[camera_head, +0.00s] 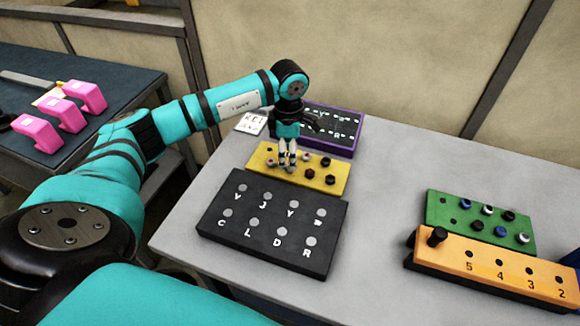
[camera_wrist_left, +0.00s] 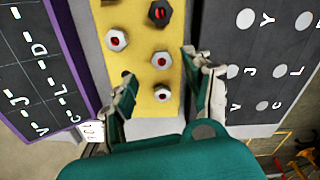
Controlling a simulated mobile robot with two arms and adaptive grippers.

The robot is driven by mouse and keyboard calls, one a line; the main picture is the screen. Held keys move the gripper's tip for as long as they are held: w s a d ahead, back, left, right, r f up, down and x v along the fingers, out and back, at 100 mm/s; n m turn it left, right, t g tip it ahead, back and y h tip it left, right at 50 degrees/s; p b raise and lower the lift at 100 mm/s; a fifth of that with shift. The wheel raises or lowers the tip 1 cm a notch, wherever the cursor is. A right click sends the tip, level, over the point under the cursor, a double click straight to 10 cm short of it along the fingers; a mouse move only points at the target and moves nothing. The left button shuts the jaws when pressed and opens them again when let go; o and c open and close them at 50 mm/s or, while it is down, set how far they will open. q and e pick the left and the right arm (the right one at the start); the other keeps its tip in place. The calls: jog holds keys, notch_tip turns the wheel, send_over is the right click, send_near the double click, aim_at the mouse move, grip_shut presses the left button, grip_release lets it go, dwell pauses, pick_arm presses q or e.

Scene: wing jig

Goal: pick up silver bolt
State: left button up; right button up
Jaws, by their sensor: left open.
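A yellow block (camera_head: 262,174) on the grey table holds silver and dark bolts. A dark bolt (camera_wrist_left: 160,12) is at the top. My left gripper (camera_head: 287,160) points down over the left part of the block, open and empty. My right gripper is out of view.
A black lettered board (camera_head: 270,238) lies in front of the yellow block; a purple-edged black board (camera_head: 345,148) lies behind. A green block (camera_head: 450,212) and an orange numbered block (camera_head: 450,257) sit at the right. The table's middle is clear. Pink parts (camera_head: 86,96) lie on another table.

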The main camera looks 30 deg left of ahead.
pick_arm(q)
jog(key=f, duration=0.2)
jog(key=f+p, duration=0.1)
jog(key=shift+s+d+f, duration=0.1)
jog(key=shift+d+f, duration=0.1)
jog(key=shift+f, duration=0.55)
jog(key=shift+c, duration=0.3)
grip_shut()
